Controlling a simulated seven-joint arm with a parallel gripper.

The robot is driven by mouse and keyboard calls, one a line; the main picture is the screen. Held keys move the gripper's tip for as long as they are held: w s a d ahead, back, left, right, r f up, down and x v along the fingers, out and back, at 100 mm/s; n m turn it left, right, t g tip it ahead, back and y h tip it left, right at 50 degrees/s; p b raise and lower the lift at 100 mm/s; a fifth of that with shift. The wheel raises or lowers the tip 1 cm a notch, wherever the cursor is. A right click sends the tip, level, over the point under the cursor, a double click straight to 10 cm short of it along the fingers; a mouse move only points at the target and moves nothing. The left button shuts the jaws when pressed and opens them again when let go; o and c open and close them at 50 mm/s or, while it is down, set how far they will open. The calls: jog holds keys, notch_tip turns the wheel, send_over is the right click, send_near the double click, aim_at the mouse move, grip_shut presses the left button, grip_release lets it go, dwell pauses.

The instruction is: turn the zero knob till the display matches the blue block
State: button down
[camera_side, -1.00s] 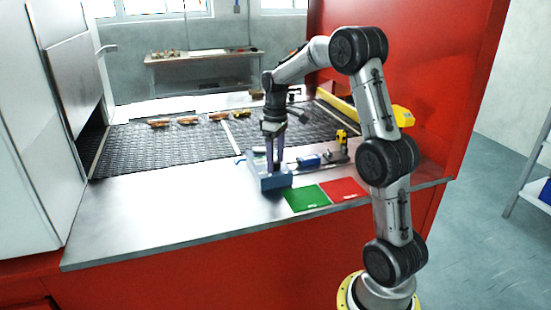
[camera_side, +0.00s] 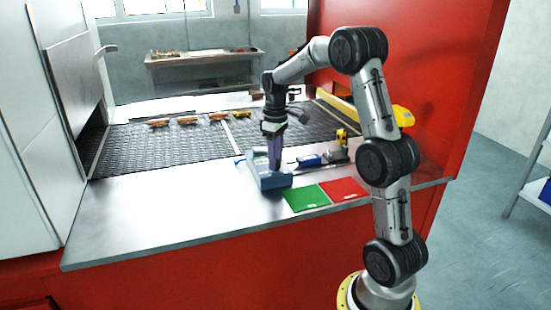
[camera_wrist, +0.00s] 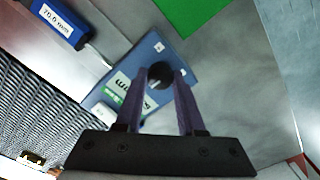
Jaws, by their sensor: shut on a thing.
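The blue block (camera_side: 309,160) lies on the steel top, right of the gauge; in the wrist view the block (camera_wrist: 60,22) bears a white label reading 70.0 mm. The blue-grey gauge (camera_side: 270,181) sits on the steel top; it also shows in the wrist view (camera_wrist: 140,58). Its black round zero knob (camera_wrist: 160,75) is between the purple fingertips of my gripper (camera_wrist: 161,73), which is shut on it. My gripper (camera_side: 275,170) points down over the gauge in the side view. The gauge's pale display is partly behind a finger, and I cannot read a value.
A green mat (camera_side: 305,198) and a red mat (camera_side: 343,189) lie right of the gauge. The dark mesh belt (camera_side: 170,140) runs behind, carrying several brown pieces. A yellow item (camera_side: 342,135) stands beyond the block. The steel top is clear at the left.

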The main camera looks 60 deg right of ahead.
jog(key=m, duration=0.7)
jog(key=shift+m, duration=0.4)
jog(key=m, duration=0.4)
jog(key=shift+m, duration=1.7)
jog(key=shift+r, duration=0.1)
jog(key=c, duration=0.5)
grip_release()
